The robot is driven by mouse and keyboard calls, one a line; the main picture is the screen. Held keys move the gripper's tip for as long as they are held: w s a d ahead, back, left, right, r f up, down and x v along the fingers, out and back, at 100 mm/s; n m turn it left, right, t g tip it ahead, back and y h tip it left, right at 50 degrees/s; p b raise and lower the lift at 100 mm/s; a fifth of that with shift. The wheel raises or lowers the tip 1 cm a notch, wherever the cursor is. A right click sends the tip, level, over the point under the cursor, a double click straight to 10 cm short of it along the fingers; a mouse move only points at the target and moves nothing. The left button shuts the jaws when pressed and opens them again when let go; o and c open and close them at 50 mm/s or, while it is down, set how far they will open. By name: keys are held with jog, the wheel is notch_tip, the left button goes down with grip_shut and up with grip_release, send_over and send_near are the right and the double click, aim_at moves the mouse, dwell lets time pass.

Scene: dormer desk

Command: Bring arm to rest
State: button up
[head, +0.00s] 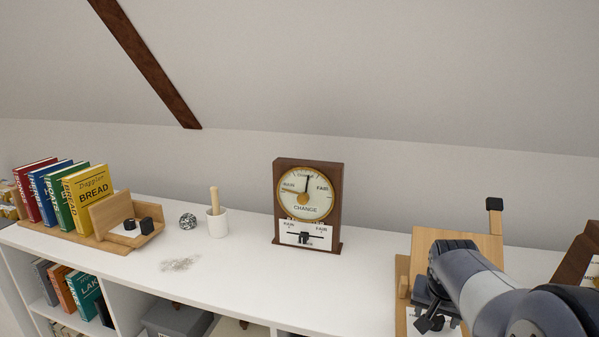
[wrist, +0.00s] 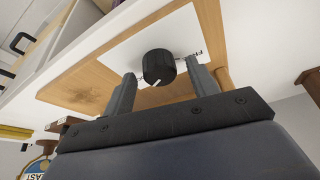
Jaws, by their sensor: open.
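My gripper (wrist: 161,72) is open. In the wrist view its two fingers stand on either side of a black knob (wrist: 158,66) with a white pointer mark. The knob sits on a white card (wrist: 122,54), partly lettered, on a wooden board (wrist: 75,85). Narrow gaps seem to show between fingers and knob; I cannot tell whether either touches. In the head view my gripper (head: 431,318) is low at the right, over the wooden board (head: 402,275). My arm hides much of the board, and the knob cannot be made out there.
A wooden dial clock-like instrument (head: 307,205) stands mid-shelf, left of my arm. Further left are a white mortar with pestle (head: 217,224), a patterned ball (head: 188,221) and books in a wooden rack (head: 88,197). A dark wooden object (head: 578,255) stands at far right.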

jog(key=shift+d+f+n+t+y+b, duration=0.15)
jog(key=shift+n+y+b, duration=0.3)
jog(key=shift+n, duration=0.55)
jog(key=shift+r+n+t+y+b, duration=0.15)
jog(key=shift+n+y+b, duration=0.25)
jog(key=shift+n, duration=0.6)
jog(key=s+r+p, duration=0.2)
jog(key=s+r, duration=0.5)
jog(key=r, duration=0.1)
jog(key=shift+a+r, duration=0.3)
jog(key=shift+a, duration=0.05)
